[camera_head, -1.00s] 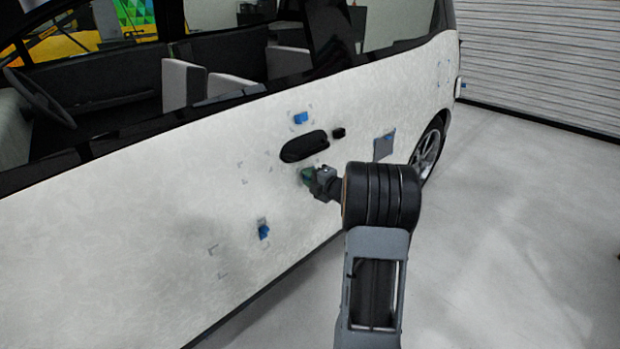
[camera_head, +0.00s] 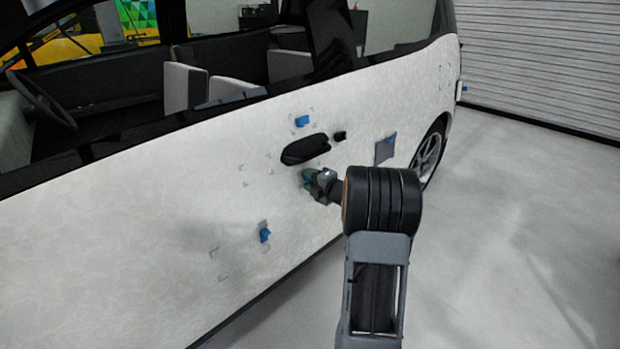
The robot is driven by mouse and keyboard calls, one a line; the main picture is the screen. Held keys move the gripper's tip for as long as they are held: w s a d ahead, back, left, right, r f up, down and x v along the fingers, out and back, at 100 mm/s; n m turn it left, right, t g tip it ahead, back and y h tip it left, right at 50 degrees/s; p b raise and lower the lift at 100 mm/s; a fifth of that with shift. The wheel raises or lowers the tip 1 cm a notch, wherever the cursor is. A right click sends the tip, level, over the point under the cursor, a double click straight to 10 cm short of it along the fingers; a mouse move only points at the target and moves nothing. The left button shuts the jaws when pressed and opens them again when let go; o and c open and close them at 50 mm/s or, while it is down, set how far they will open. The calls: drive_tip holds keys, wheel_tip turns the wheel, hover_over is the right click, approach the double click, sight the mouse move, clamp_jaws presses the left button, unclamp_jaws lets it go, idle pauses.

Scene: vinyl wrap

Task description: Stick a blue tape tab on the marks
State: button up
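My gripper (camera_head: 308,180) is at the white van side panel (camera_head: 150,225), just below the black door handle (camera_head: 305,149). A small green and blue patch shows at its tip; I cannot tell whether the fingers are open or shut. A blue tape tab (camera_head: 302,121) is on the panel above the handle, between grey corner marks. Another blue tab (camera_head: 265,235) is lower left, beside similar marks. Grey corner marks (camera_head: 243,175) without a visible tab are left of the handle. More marks (camera_head: 217,263) are at the lower left.
A grey square patch (camera_head: 385,149) with a blue top edge is on the panel near the rear wheel (camera_head: 427,153). The black handle sticks out above my gripper. The grey floor (camera_head: 500,240) to the right is clear.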

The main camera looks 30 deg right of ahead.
drive_tip(key=shift+o, duration=1.3)
drive_tip(key=shift+s, duration=0.1)
drive_tip(key=p+v, duration=0.2)
drive_tip(key=v, duration=1.2)
drive_tip(key=w+a+r+m+g+h+p, duration=0.2)
drive_tip(key=a+r+m+h+p, duration=0.2)
drive_tip(key=r+m+p, duration=0.3)
drive_tip(key=w+a+r+m+g+h+p, duration=0.2)
drive_tip(key=a+r+m+h+p, duration=0.15)
drive_tip(key=r+p, duration=0.45)
drive_tip(key=s+a+r+m+g+y+p, duration=0.2)
drive_tip(key=s+a+r+m+g+p, duration=0.2)
drive_tip(key=s+a, duration=0.4)
drive_tip(key=s+a+r+m+g+y+p, duration=0.2)
drive_tip(key=s+a+r+m+g+p, duration=0.2)
drive_tip(key=s+a, duration=0.4)
drive_tip(key=a+m+g, duration=0.1)
drive_tip(key=a, duration=0.3)
drive_tip(key=shift+s+r+y+p, duration=0.15)
drive_tip(key=shift+s+y+p, duration=0.1)
drive_tip(key=shift+y+p, duration=0.1)
